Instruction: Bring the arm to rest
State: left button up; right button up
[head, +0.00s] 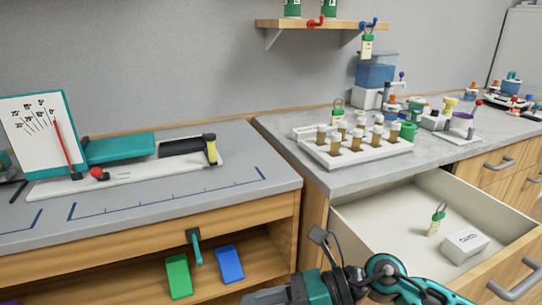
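My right arm (390,281), teal and black, comes in along the bottom edge in front of the open drawer. Its dark hand (275,295) points left at the bottom edge, below the gap between the two counters. The fingertips cannot be made out, so I cannot tell whether this gripper is open or shut. My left gripper is not in view.
The open drawer (365,213) holds a small vial (436,220) and a white box (465,246). A white rack (348,158) of vials stands on the right counter. A teal-lidded device (120,148) lies on the left counter; green (179,276) and blue (229,264) blocks sit below.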

jog(key=w+d+r+m+t+y+p, duration=0.1)
jog(key=w+r+m+t+y, duration=0.25)
jog(key=m+t, duration=0.95)
jog(key=w+d+f+m+t+h+p, duration=0.1)
jog(key=d+f+m+t+h, duration=0.15)
jog(key=m, duration=0.55)
jog(key=w+d+f+m+t+h, duration=0.1)
jog(key=w+d+m+t+h, duration=0.2)
jog(key=m, duration=0.4)
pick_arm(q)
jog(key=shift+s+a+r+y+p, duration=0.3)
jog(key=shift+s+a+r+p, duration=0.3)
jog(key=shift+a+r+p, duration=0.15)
pick_arm(e)
jog(key=s+d+f+m+g+h, duration=0.3)
jog(key=s+d+f+m+h, duration=0.2)
jog(key=f+m, duration=0.4)
jog(key=s+d+f+m+g+h, duration=0.3)
jog(key=s+d+f+m+h, duration=0.3)
jog(key=s+d+f+m, duration=0.1)
notch_tip(320, 180, down, 2)
jog(key=shift+s+d+f+m, duration=0.2)
jog(key=shift+d+m, duration=0.35)
jog(key=shift+m, duration=0.65)
